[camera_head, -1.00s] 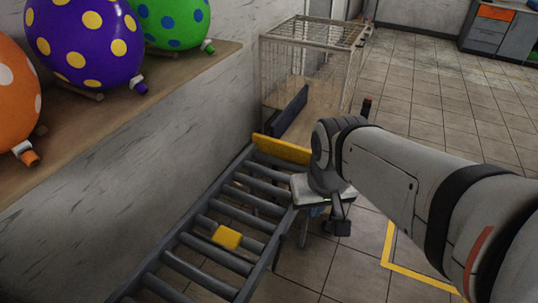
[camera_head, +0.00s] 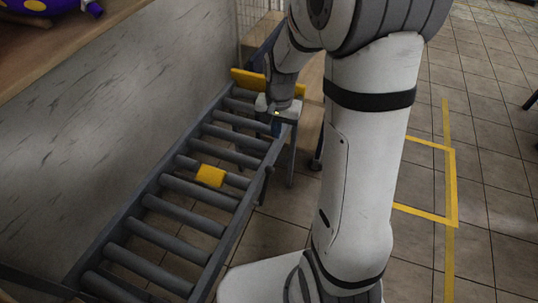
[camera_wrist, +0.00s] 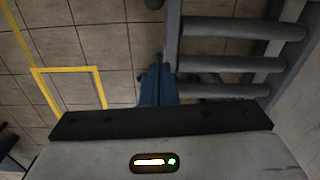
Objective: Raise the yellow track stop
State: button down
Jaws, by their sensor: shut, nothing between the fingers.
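A yellow bar (camera_head: 248,79) stands across the far end of the grey roller track (camera_head: 130,222); it looks like the track stop. Part of it is hidden behind my arm. A small yellow block (camera_head: 209,176) sits among the rollers midway along the track. My gripper (camera_head: 276,127) is at the track's right side near the far end, beside the yellow bar. In the wrist view its blue fingers (camera_wrist: 157,85) are shut together and empty, beside the track's side rail (camera_wrist: 173,35). No yellow bar shows in the wrist view.
A wall (camera_head: 150,110) runs along the track's left, with a wooden shelf (camera_head: 90,45) above. A wire cage (camera_head: 250,25) stands beyond the track's end. Tiled floor with a yellow marking (camera_head: 452,190) lies open to the right.

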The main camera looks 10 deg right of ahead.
dwell(0.3)
jog(key=s+a+f, duration=0.2)
jog(key=s+f, duration=0.1)
jog(key=f, duration=0.5)
jog(key=shift+f+b, duration=0.35)
jog(key=shift+b, duration=0.05)
jog(key=shift+a, duration=0.1)
